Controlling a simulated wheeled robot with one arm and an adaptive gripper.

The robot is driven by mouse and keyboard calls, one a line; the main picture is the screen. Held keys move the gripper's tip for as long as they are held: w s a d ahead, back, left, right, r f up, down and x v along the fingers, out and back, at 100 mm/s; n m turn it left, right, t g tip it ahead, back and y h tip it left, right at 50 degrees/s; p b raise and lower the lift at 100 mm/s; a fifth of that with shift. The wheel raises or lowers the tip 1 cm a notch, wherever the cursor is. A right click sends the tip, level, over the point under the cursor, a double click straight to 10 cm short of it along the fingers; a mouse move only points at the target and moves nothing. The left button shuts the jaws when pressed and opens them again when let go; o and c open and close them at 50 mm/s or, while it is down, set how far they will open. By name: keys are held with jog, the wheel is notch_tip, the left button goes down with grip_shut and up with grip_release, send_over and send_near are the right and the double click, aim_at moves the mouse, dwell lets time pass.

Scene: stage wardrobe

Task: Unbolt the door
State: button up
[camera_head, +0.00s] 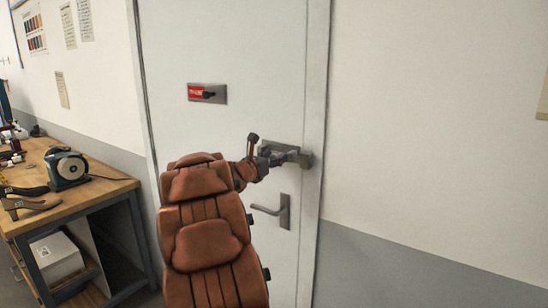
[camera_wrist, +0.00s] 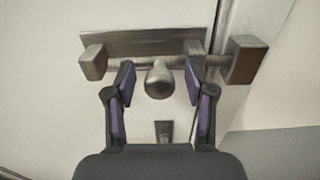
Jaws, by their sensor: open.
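The white door (camera_head: 230,60) fills the middle of the head view. A metal slide bolt (camera_head: 292,154) sits at its right edge, and its right end block reaches onto the frame. In the wrist view the bolt's backplate (camera_wrist: 150,42) and its round knob (camera_wrist: 159,80) show. The bar runs right into the keeper block (camera_wrist: 244,60) on the frame. My gripper (camera_wrist: 159,84) is open, with one finger on each side of the knob and visible gaps to both. In the head view my arm partly hides the bolt and my gripper.
A lever handle (camera_head: 270,210) is below the bolt. A small plate with a red sign (camera_head: 207,93) is higher on the door. A wooden workbench (camera_head: 105,190) with a grinder-like machine (camera_head: 67,167) stands at left.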

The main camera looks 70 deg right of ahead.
jog(key=shift+c, duration=0.4)
grip_shut()
